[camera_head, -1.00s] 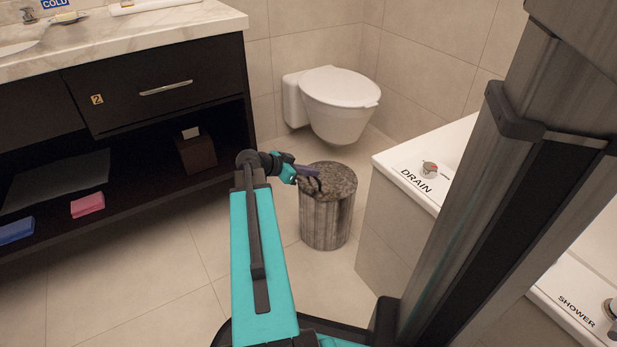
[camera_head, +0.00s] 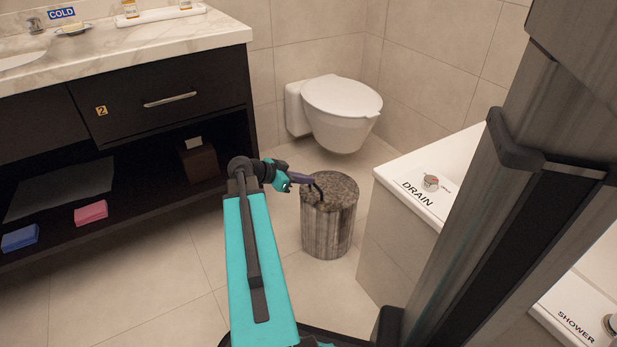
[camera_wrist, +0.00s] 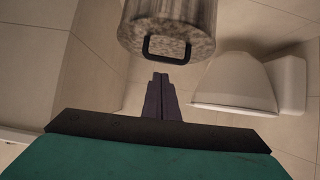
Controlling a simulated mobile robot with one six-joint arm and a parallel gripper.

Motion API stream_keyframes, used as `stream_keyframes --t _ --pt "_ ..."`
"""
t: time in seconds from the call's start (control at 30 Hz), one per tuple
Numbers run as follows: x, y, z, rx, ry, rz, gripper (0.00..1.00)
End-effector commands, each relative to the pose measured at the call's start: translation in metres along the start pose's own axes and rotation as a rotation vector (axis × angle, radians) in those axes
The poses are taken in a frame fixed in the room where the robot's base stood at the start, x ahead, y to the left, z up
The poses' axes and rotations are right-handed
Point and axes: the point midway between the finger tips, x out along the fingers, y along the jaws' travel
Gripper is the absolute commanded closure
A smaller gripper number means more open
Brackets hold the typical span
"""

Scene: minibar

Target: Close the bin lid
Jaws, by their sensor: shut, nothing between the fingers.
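The bin (camera_head: 326,232) is a grey, streaked cylinder standing on the floor. Its mottled round lid (camera_head: 343,187) lies flat across the top and looks shut. A dark loop handle (camera_head: 318,190) is on the lid's left side; in the wrist view the black handle (camera_wrist: 148,48) shows at the lid's near edge. My gripper (camera_head: 311,180) is shut and empty, at the lid's left edge by the handle. In the wrist view my gripper's purple fingers (camera_wrist: 160,76) point at the handle with a small gap. Whether they touch the lid cannot be told.
A toilet (camera_head: 341,105) hangs on the wall behind the bin. A white-topped tub ledge (camera_head: 440,165) stands close on the right. A dark vanity (camera_head: 160,85) with an open shelf is on the left. Open tiled floor (camera_head: 170,260) lies between vanity and bin.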

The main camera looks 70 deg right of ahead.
Motion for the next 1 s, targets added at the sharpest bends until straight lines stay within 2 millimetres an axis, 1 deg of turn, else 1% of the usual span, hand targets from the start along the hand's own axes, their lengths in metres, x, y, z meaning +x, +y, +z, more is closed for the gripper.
stream_keyframes --t 0.03,0.4,0.53,0.7,1.0 --pt "-0.005 0.0 0.005 -0.002 0.0 -0.001 1.0" --pt "-0.027 -0.002 0.048 -0.002 0.001 -0.002 1.0" --pt "-0.033 -0.002 0.059 0.0 0.001 -0.002 1.0" --pt "-0.035 -0.002 0.067 0.0 0.001 -0.002 1.0" --pt "-0.036 -0.003 0.068 0.001 0.001 -0.003 1.0"
